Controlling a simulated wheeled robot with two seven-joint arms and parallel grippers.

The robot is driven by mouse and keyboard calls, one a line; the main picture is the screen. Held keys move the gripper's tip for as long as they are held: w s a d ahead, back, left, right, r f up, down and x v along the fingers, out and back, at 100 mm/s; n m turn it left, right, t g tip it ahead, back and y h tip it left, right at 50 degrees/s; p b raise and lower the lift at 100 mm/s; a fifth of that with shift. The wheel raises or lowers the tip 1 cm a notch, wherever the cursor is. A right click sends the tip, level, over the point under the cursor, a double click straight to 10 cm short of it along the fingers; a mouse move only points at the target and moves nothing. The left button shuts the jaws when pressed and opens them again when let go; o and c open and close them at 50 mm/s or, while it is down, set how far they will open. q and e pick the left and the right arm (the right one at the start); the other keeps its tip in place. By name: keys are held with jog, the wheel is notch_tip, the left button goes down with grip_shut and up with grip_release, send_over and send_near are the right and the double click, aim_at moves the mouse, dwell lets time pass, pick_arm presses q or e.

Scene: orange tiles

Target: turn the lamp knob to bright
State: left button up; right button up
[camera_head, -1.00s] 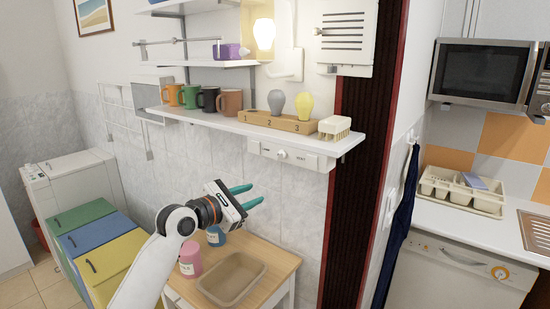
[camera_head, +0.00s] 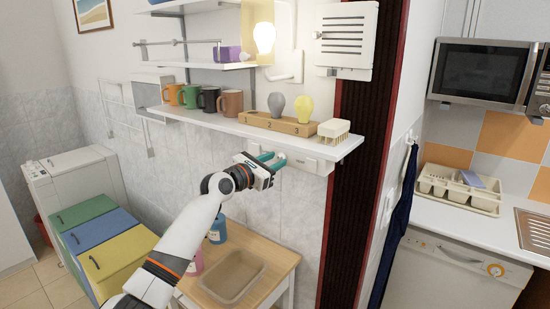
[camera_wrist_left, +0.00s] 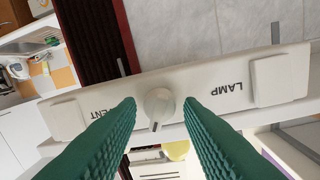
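The lamp knob (camera_wrist_left: 159,103) is a small white round knob with a dark pointer mark, on a white control panel (camera_wrist_left: 215,92) under the lower shelf. The panel carries the word LAMP and a partly hidden word ending in ENT. In the head view the panel (camera_head: 310,163) is partly covered by my left gripper (camera_head: 277,160). The left gripper's teal fingers are open, one on either side of the knob in the left wrist view, with gaps between. I cannot tell whether they touch it. A lit bulb (camera_head: 264,36) glows above the shelf. My right gripper is not in view.
The shelf (camera_head: 340,148) just above the gripper holds several mugs (camera_head: 208,98), a numbered wooden block (camera_head: 280,123) with two bulbs, and a brush (camera_head: 334,130). Below stands a small wooden table (camera_head: 270,281) with a tray and two jars. A dark red-edged post (camera_head: 362,150) is at the right.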

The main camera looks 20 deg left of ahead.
pick_arm(q)
jog(key=shift+w+d, duration=0.2)
jog(key=shift+w, duration=0.2)
jog(key=c, duration=0.7)
